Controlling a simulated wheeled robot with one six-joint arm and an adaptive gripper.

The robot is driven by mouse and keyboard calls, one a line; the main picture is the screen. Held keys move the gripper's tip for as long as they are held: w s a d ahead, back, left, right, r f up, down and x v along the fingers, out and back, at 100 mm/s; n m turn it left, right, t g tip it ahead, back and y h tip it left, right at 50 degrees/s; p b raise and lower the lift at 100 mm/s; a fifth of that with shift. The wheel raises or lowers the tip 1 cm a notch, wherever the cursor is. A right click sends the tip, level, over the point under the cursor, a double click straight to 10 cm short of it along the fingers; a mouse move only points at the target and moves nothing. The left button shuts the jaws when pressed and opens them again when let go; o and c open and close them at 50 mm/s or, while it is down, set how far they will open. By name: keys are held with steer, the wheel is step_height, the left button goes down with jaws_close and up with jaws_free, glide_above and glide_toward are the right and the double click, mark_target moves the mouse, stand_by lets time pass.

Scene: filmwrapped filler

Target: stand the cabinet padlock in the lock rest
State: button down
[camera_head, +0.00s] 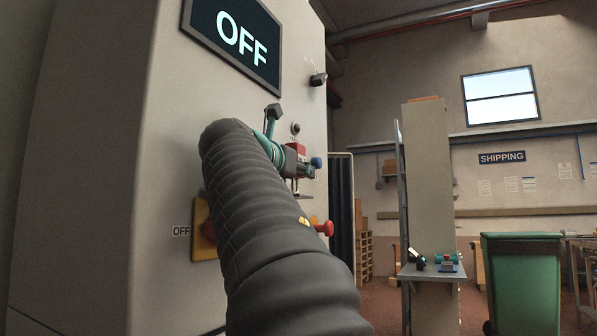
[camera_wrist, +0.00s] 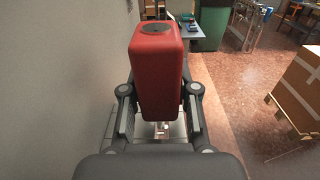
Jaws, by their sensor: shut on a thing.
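The cabinet padlock is a red block with rounded edges and a dark round spot on its end. In the wrist view the padlock (camera_wrist: 157,70) sits upright between the two fingers of my gripper (camera_wrist: 158,112), which is shut on it. In the head view a small red part of the padlock (camera_head: 301,149) shows at my gripper (camera_head: 298,160), close to the cabinet front (camera_head: 110,150). My arm hides much of that area. A pale metal piece (camera_wrist: 160,132) shows below the padlock in the wrist view. I cannot tell for certain which thing is the lock rest.
A yellow plate (camera_head: 200,215) with an OFF label (camera_head: 181,231) is on the cabinet, partly behind my arm. A red knob (camera_head: 325,228) sticks out right of my arm. A small table (camera_head: 430,276) and a green bin (camera_head: 522,280) stand right. A carton (camera_wrist: 302,85) stands right in the wrist view.

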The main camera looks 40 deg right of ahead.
steer(key=shift+f+b, duration=0.5)
steer(key=shift+f, duration=0.25)
